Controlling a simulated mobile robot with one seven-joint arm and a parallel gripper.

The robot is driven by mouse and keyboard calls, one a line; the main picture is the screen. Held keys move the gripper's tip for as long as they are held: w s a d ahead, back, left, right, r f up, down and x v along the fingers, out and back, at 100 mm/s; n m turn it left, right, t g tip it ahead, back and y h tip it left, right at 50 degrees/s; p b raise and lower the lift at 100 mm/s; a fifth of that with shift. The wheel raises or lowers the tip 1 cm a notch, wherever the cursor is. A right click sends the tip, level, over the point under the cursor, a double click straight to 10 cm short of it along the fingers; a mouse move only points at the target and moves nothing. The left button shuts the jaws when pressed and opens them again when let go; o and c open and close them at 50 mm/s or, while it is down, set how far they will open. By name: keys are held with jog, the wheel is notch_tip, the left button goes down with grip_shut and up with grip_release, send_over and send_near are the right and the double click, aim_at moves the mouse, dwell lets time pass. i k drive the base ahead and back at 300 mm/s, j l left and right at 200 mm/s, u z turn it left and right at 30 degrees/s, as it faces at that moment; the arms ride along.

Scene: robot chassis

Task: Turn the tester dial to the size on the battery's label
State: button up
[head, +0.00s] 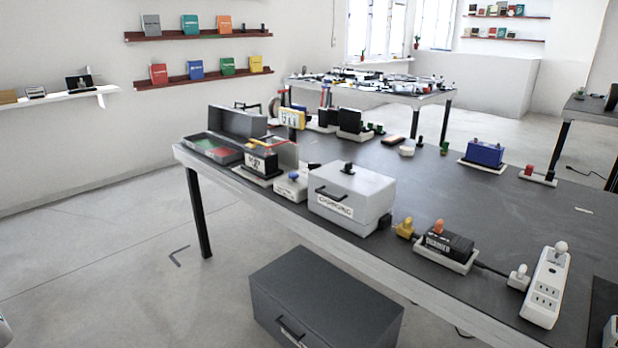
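A black, box-shaped battery (262,162) with a white label stands near the front left of the long dark table. The label's print is too small to read. To its right is a low white box (291,187) with a blue knob (293,176) on top. It may be the tester, but I cannot tell for sure, and no size marks are legible. Farther right, a black unit (449,244) with lettering sits in a white tray, with an orange knob (438,226) at its back. My gripper is not in view.
A larger white case (351,200) with a black handle stands right of the blue knob. An open grey case (238,121) is at the left, and a white power strip (546,287) at the right. A dark cabinet (325,300) stands on the floor before the table. Floor at left is clear.

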aim_at(312, 165)
jog(key=i+j, duration=0.1)
jog(key=j, duration=0.25)
jog(key=i+j, duration=0.15)
jog(key=j, duration=0.2)
jog(key=i+j, duration=0.1)
jog(key=j, duration=0.25)
jog(key=i+j+z, duration=0.3)
jog(key=i+j, duration=0.15)
jog(key=i, duration=0.3)
jog(key=i+j+z, duration=0.3)
jog(key=i+j, duration=0.5)
jog(key=i, duration=0.25)
jog(key=i+j+z, duration=0.15)
jog(key=i, duration=0.25)
